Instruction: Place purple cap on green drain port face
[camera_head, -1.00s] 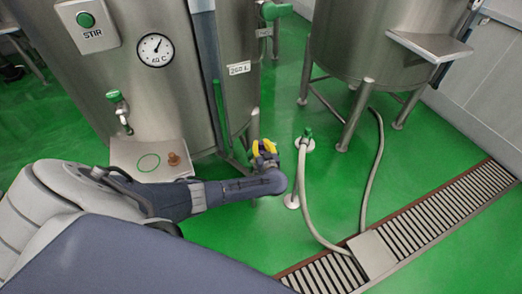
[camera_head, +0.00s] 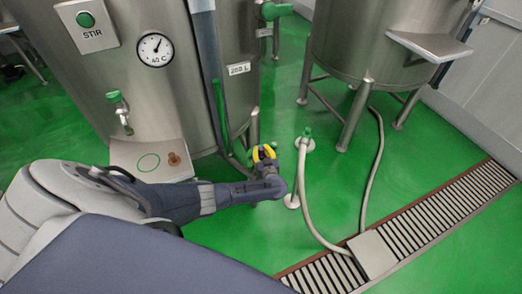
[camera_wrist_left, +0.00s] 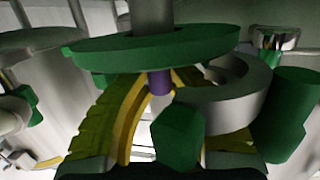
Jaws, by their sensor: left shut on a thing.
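My left gripper (camera_head: 264,153), with yellow fingers, is low beside the large steel tank, near its green fittings. In the left wrist view its fingers (camera_wrist_left: 160,95) are shut on the small purple cap (camera_wrist_left: 160,82), of which only a short part shows. A wide green disc (camera_wrist_left: 110,53), which looks like the drain port face, lies across the view just above the cap on a grey pipe. The cap's upper end meets the disc's edge in the picture; I cannot tell whether they touch. The cap cannot be made out in the head view. My right gripper is not in view.
A shelf (camera_head: 125,152) with a green ring and a brown knob (camera_head: 174,159) juts from the tank. A grey hose (camera_head: 304,205) with a green valve (camera_head: 306,133) stands just right of the gripper. A floor grate (camera_head: 440,208) runs at the right.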

